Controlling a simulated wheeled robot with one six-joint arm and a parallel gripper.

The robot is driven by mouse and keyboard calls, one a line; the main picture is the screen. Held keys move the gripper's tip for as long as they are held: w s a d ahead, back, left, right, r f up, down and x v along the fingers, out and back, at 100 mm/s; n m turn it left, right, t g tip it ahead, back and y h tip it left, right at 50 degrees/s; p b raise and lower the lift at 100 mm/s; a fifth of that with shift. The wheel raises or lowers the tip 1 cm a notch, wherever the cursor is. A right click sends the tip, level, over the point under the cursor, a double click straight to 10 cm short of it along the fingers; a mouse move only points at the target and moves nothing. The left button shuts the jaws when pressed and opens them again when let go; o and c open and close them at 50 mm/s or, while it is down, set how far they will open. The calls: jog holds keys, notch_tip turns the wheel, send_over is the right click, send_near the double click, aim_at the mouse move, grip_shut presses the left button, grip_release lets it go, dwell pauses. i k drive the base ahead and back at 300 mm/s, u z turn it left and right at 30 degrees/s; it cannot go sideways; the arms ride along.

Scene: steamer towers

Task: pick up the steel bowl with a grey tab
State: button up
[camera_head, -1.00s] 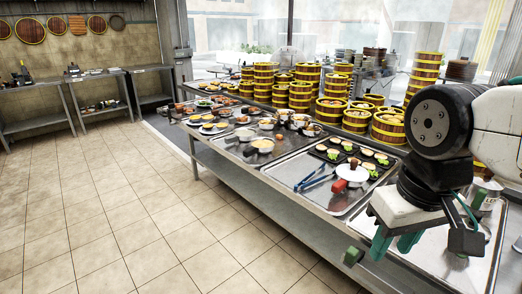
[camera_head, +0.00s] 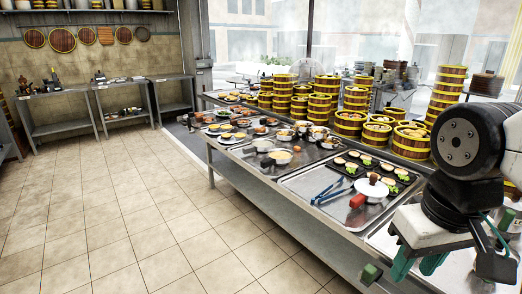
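Several small steel bowls and pans stand on the long steel counter. The nearest bowl (camera_head: 281,158) holds pale food and has a dark or grey tab on its left side. Another bowl (camera_head: 263,145) sits just behind it, with a tab whose colour is unclear. More small bowls (camera_head: 303,127) stand further right; their tabs are too small to tell apart. My gripper (camera_head: 417,266), with teal parts, hangs at the lower right over the counter's near end, well apart from these bowls. Its fingertips are partly hidden, and I see nothing clearly held.
A black tray (camera_head: 350,170) bears buns and greens. Bamboo steamer towers (camera_head: 320,100) line the counter's back. The tiled floor (camera_head: 130,220) at left is clear.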

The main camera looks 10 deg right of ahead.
aim_at(261, 145)
jog(key=u, duration=0.2)
jog(key=i, duration=0.45)
jog(key=u, duration=0.75)
jog(key=i, duration=2.7)
jog(key=z, duration=0.7)
